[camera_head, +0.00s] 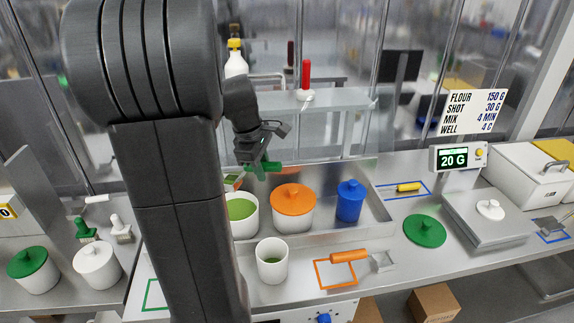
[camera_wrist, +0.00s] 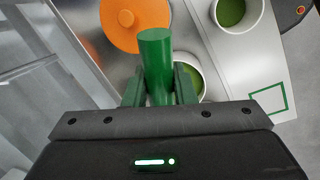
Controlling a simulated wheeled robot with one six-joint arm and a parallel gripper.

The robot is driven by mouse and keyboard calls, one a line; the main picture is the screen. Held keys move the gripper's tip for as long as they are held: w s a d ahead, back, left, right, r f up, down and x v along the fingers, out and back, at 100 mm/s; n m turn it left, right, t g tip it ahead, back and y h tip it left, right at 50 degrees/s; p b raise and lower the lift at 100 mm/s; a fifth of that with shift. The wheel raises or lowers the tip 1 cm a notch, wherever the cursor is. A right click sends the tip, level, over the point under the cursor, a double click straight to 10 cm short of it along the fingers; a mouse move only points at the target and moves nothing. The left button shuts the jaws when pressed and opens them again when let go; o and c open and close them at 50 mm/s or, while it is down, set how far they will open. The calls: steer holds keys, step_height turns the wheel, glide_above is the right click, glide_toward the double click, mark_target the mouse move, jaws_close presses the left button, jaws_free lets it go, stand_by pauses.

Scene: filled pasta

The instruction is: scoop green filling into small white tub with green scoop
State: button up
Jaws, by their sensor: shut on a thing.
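My gripper (camera_head: 256,160) is shut on the green scoop, whose handle (camera_wrist: 156,62) stands between the fingers in the wrist view. In the head view the scoop (camera_head: 264,167) is above the back rim of a large white tub (camera_head: 243,226) of green filling (camera_head: 240,208). The scoop's bowl is partly hidden by my arm; green shows in it. The small white tub (camera_head: 272,271) stands in front on the counter with some green filling (camera_head: 272,259) inside. It also shows at the top right of the wrist view (camera_wrist: 262,16).
An orange-lidded tub (camera_head: 292,197) and a blue tub (camera_head: 350,201) stand right of the large tub in a metal tray. An orange scoop (camera_head: 348,256) lies right of the small tub. A green lid (camera_head: 424,231) lies farther right. The display (camera_head: 455,159) reads 20 G.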

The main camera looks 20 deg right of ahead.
steer(key=shift+w+a, duration=0.2)
steer(key=shift+w, duration=0.2)
step_height(320, 180, down, 12)
steer(key=b, duration=0.9)
stand_by(0.8)
step_height(320, 180, up, 10)
steer(key=p, duration=0.9)
steer(key=shift+r, duration=0.2)
stand_by(0.3)
